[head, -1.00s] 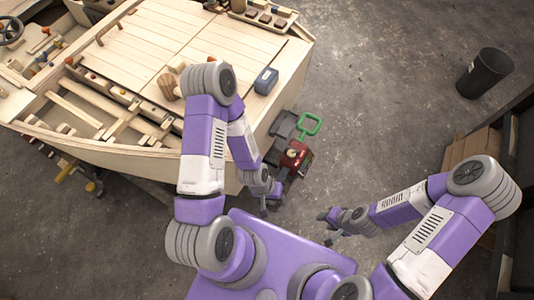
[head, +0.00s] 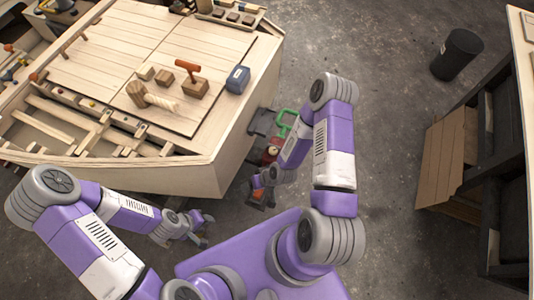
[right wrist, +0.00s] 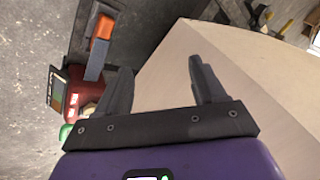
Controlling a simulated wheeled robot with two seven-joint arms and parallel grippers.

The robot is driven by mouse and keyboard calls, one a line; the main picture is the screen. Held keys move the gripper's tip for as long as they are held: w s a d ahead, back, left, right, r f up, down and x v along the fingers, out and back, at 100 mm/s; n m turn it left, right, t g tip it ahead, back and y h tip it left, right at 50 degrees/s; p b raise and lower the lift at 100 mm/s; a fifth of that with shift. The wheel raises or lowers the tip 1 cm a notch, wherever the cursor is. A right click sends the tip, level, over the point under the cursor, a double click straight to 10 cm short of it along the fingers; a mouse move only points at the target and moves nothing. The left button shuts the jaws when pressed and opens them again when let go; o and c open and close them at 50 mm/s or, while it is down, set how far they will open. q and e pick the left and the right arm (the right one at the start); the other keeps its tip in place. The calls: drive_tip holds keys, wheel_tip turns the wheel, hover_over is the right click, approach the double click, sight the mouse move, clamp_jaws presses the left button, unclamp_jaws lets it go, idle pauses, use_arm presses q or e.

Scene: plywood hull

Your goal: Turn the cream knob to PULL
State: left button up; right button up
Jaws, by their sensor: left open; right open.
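The cream knob (right wrist: 90,109) is a small pale patch on the red motor-like unit (right wrist: 95,88), at the left of the right wrist view. Its label and setting cannot be read. In the head view, the red unit (head: 270,154) with its green handle (head: 286,122) is mostly hidden behind my right arm. My right gripper (head: 262,190) is at the unit's near side. In the right wrist view, its fingers (right wrist: 158,75) are apart and empty, with the knob outside them to the left. My left gripper (head: 206,228) is open and empty, well away from the knob.
The plywood hull (head: 190,178) fills the left and its pale side stands close to the right gripper. On its deck are a mallet (head: 150,96), wooden blocks and a blue box (head: 237,79). A black bin (head: 457,54) and dark shelving (head: 500,150) stand right.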

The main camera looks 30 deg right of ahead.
drive_tip(key=w+d+f+n+t+h+b, duration=0.1)
drive_tip(key=w+d+f+t+b, duration=0.2)
drive_tip(key=w+d+f+t, duration=0.5)
drive_tip(key=t+h+b, duration=0.1)
drive_tip(key=t+h, duration=0.1)
drive_tip(key=h, duration=0.1)
approach(274, 152)
drive_tip(key=w, duration=0.2)
drive_tip(key=shift+n, duration=0.4)
drive_tip(key=b+x, duration=0.1)
drive_tip(key=x, duration=0.1)
drive_tip(key=b+x, duration=0.1)
drive_tip(key=x, duration=0.1)
drive_tip(key=b+x, duration=0.1)
drive_tip(key=x, duration=0.2)
drive_tip(key=shift+f, duration=0.35)
